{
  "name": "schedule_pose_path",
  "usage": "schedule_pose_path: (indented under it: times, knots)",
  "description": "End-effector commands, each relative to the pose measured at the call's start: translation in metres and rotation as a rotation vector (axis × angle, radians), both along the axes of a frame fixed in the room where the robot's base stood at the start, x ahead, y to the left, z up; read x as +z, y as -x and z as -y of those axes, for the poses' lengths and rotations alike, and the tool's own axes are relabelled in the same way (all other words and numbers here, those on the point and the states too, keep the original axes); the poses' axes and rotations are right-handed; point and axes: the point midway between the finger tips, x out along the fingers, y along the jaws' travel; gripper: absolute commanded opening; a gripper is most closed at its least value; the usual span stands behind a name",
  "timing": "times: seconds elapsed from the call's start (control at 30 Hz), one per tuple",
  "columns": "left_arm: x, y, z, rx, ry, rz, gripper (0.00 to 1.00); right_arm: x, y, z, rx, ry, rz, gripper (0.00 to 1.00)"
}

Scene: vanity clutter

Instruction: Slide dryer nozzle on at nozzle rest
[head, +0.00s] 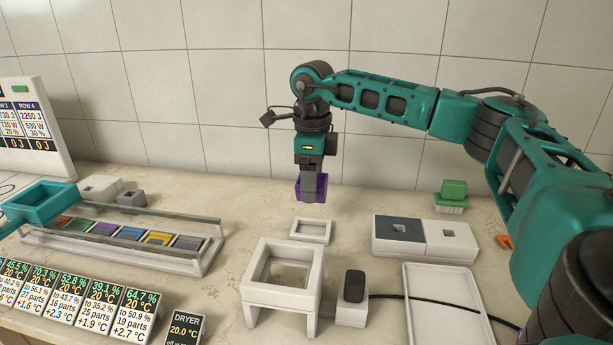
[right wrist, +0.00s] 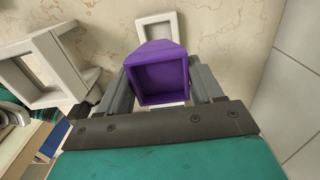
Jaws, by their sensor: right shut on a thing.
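The purple dryer nozzle (head: 319,188) is held in my right gripper (head: 309,185), above the back of the counter. In the right wrist view the nozzle (right wrist: 160,80) sits between the two grey fingers, its square opening facing the camera. A small white square frame (head: 311,241), which looks like the nozzle rest, lies flat on the counter below and in front of the nozzle. It also shows in the right wrist view (right wrist: 143,20), partly behind the nozzle. The nozzle and frame look apart. My left gripper is not in view.
A white open-topped stand (head: 252,292) and a dark switch on a white block (head: 351,312) stand in front. A grey-and-white two-part block (head: 460,255) and a white tray (head: 410,300) are to the right. A railed rack (head: 205,262) and teal square holder (head: 72,192) are left.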

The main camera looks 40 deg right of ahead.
Motion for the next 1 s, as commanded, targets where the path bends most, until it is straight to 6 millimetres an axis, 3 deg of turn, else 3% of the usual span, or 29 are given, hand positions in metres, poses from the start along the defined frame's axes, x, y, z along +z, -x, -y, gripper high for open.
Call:
schedule_pose_path:
  times: [0.3, 0.6, 1.0]
  knots:
    - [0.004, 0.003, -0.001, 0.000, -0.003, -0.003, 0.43, 0.000, 0.000, -0.001, 0.000, -0.002, -0.001, 0.36]
    - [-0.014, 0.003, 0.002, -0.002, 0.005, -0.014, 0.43, -0.031, 0.000, 0.000, 0.000, 0.001, -0.001, 0.36]
    - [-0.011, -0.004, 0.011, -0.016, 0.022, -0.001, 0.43, -0.056, 0.000, 0.000, 0.000, 0.000, 0.000, 0.36]
